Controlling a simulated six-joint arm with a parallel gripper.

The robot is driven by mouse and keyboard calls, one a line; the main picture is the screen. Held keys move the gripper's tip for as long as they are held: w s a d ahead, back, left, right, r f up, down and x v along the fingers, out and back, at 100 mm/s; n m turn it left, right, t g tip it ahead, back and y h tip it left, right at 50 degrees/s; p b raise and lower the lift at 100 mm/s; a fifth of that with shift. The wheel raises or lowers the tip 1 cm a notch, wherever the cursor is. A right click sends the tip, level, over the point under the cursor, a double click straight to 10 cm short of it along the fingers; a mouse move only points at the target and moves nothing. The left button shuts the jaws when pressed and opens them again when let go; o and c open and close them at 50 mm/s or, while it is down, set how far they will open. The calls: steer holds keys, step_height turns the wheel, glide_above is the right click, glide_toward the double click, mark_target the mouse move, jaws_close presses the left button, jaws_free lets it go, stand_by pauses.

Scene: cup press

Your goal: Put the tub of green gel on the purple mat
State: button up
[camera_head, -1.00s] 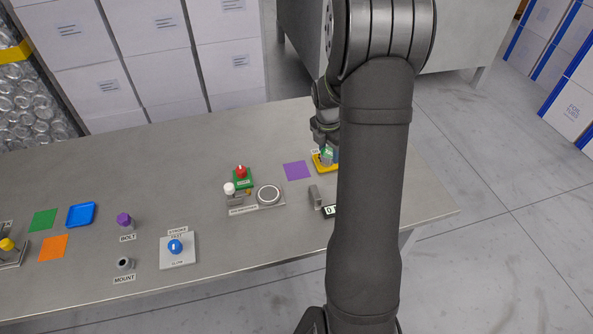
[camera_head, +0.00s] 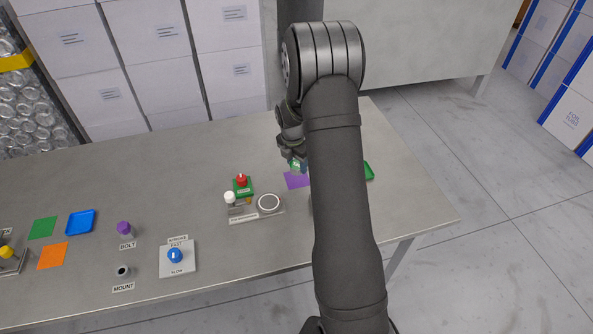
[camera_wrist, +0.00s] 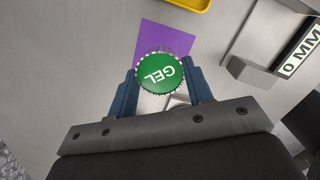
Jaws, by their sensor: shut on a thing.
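The tub of green gel (camera_wrist: 162,74), with a green lid marked GEL, is between the fingers of my gripper (camera_wrist: 165,88). My gripper is shut on it. The purple mat (camera_wrist: 180,38) lies flat beyond and partly beneath the tub in the wrist view; the tub hides part of it. In the head view the tub (camera_head: 297,166) shows small in my gripper (camera_head: 294,163), at the far edge of the purple mat (camera_head: 296,181). I cannot tell whether the tub touches the mat.
A yellow tray (camera_wrist: 178,3) lies past the mat. A metal block (camera_wrist: 252,72) and a 0 MM display (camera_wrist: 302,52) sit to the right. The press plate (camera_head: 269,203) and red button (camera_head: 241,179) are left of my arm. A green tray (camera_head: 369,171) shows at right.

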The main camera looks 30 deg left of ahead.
mark_target(296, 165)
steer(key=shift+f, duration=2)
steer(key=shift+f, duration=0.15)
steer(key=o, duration=1.1)
steer(key=shift+c, duration=0.2)
steer(key=r, duration=0.4)
steer(key=s+r, duration=0.1)
steer(key=r, duration=0.7)
steer(key=shift+s+a+r, duration=0.15)
steer(key=shift+s+a, duration=0.05)
